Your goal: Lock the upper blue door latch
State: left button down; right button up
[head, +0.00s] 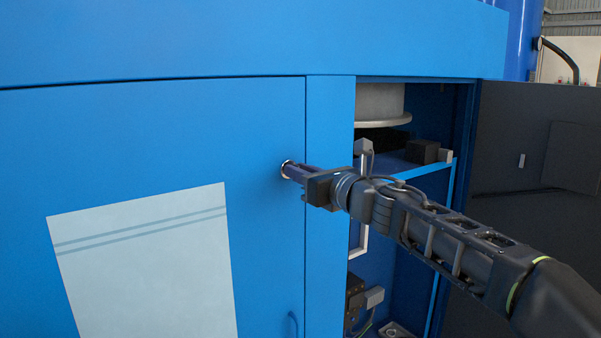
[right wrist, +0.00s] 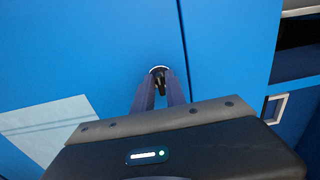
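The upper blue door latch (head: 286,168) is a small round fitting with a light ring, near the right edge of the closed blue door (head: 130,130). It also shows in the right wrist view (right wrist: 159,69), with a dark piece standing out from it. My right gripper (head: 290,171) reaches in from the right with its fingertips at the latch. In the right wrist view its two dark blue fingers (right wrist: 160,80) lie close on either side of the dark piece and look shut on it. The fingers partly hide the latch. My left gripper is not in view.
A pale sheet (head: 145,265) is on the blue door. A blue post (head: 329,240) stands right of it. Beyond is an open compartment with a shelf (head: 425,170) and a light bracket handle (head: 358,245). A dark door (head: 540,140) stands open at the right.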

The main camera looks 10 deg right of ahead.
grip_shut()
jog(key=shift+m, duration=0.5)
jog(key=shift+w+d+f+m+p, duration=0.15)
jog(key=shift+m+p, duration=1.8)
jog(key=shift+m, duration=2.35)
jog(key=shift+s+d+f+m+p, duration=0.1)
jog(key=shift+m+p, duration=1.8)
jog(key=shift+m, duration=2.4)
